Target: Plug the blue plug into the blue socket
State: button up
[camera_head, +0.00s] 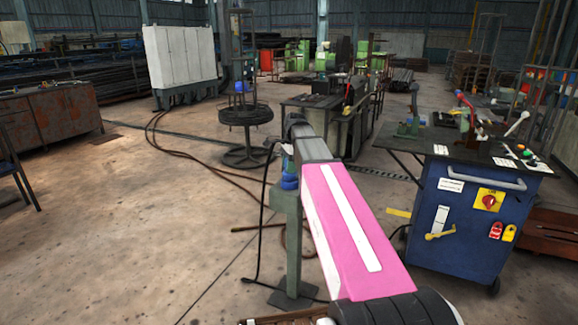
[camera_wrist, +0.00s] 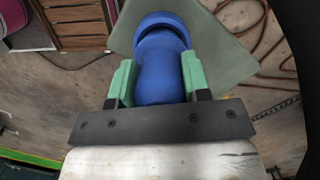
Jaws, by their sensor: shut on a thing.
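My gripper (camera_wrist: 158,62) has its two green fingers shut on the blue plug (camera_wrist: 160,82), one on each side of it. The far end of the plug has a wider blue collar with a dark gap, and a grey-green plate lies behind it. In the head view my arm hides most of the gripper. A blue fitting (camera_head: 289,181) shows at the top of a grey-green post (camera_head: 293,240), just below the end of my arm. I cannot tell whether this is the blue socket or part of the plug, nor whether they touch.
A black cable (camera_head: 262,215) hangs beside the post to the floor. A blue cabinet (camera_head: 463,225) with tools on top stands at right. A round stand (camera_head: 245,115) and a dark bench (camera_head: 318,110) stand behind.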

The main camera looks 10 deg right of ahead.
jog(key=o, duration=1.1)
jog(key=r, duration=0.3)
jog(key=d+r, duration=0.1)
jog(key=r, duration=0.6)
jog(key=shift+w+d+r, duration=0.1)
jog(key=shift+d+r, duration=0.2)
jog(key=shift+r, duration=0.05)
